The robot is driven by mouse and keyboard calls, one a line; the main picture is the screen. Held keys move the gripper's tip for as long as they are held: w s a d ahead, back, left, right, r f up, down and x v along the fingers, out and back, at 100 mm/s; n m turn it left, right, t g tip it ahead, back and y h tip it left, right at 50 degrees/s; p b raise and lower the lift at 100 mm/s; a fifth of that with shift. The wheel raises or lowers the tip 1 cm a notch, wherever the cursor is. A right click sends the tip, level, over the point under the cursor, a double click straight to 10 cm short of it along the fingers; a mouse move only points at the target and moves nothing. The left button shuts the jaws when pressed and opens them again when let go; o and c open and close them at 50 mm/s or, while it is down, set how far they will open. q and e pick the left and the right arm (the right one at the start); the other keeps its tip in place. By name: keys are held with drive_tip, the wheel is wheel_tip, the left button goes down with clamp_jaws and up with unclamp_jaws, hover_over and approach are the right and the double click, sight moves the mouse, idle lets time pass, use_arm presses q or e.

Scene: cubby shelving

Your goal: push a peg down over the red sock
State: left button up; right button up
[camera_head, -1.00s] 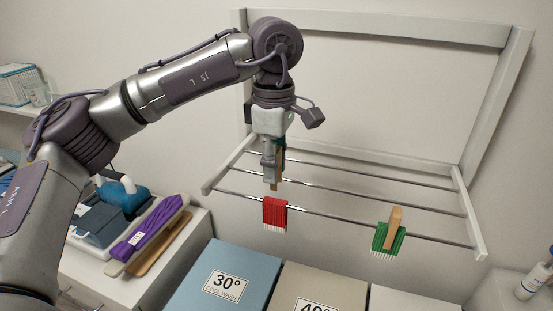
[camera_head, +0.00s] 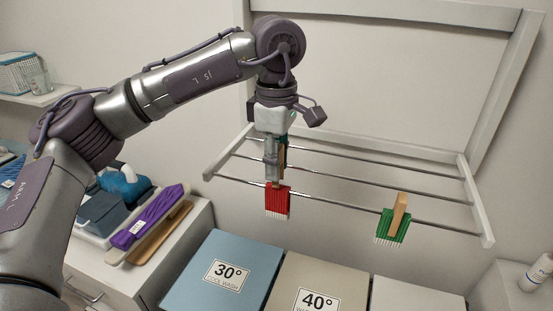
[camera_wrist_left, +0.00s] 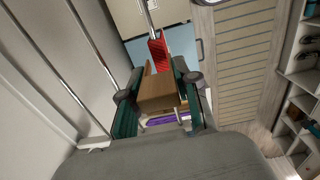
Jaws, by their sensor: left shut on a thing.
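The red sock (camera_head: 278,203) hangs over the front rod of the drying rack, its pale ribbed edge at the bottom. My left gripper (camera_head: 273,175) points down right above it, shut on a wooden peg (camera_head: 282,158). The peg's lower end is at the sock's top edge; I cannot tell whether its legs straddle the rod. In the left wrist view the peg (camera_wrist_left: 158,92) sits between the two dark green fingers, with the red sock (camera_wrist_left: 157,48) just beyond its far end. My right gripper is not in view.
A green sock (camera_head: 388,230) hangs on the same rod to the right under another wooden peg (camera_head: 400,210). Bins marked 30° (camera_head: 215,278) and 40° (camera_head: 312,285) stand below. A purple bundle (camera_head: 150,215) lies on the left cabinet. The rod between the socks is clear.

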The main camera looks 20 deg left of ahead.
use_arm(q)
drive_tip(key=shift+f+b, duration=0.75)
drive_tip(key=shift+f, duration=0.45)
drive_tip(key=shift+f+b, duration=0.8)
drive_tip(key=shift+f, duration=0.35)
drive_tip(key=o, duration=0.8)
